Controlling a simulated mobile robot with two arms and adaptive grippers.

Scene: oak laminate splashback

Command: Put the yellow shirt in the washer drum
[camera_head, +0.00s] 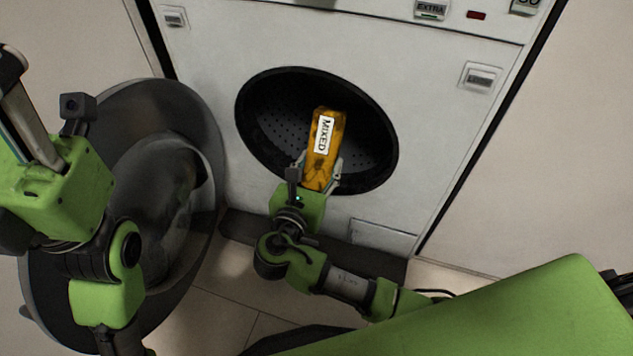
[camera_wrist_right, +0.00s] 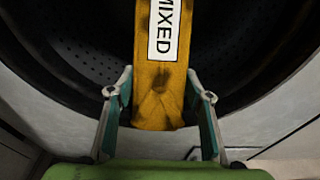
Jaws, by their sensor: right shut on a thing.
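The yellow shirt (camera_head: 318,166) is a folded orange-yellow bundle with dark smudges and a white "MIXED" label. My right gripper (camera_head: 322,174) is shut on its lower end, at the mouth of the washer drum (camera_head: 364,140). In the right wrist view the shirt (camera_wrist_right: 160,88) sits between the two fingers of the right gripper (camera_wrist_right: 160,92), with the dark perforated drum (camera_wrist_right: 80,60) behind it. The shirt's far end overlaps the drum opening; how deep it reaches is hard to tell. My left arm is at the left edge; its fingertips are not visible.
The washer's round door (camera_head: 205,130) stands open to the left, partly behind my left arm. The white washer front (camera_head: 430,110) surrounds the opening. A dark ledge (camera_head: 245,228) runs below it. The drum interior around the shirt looks empty.

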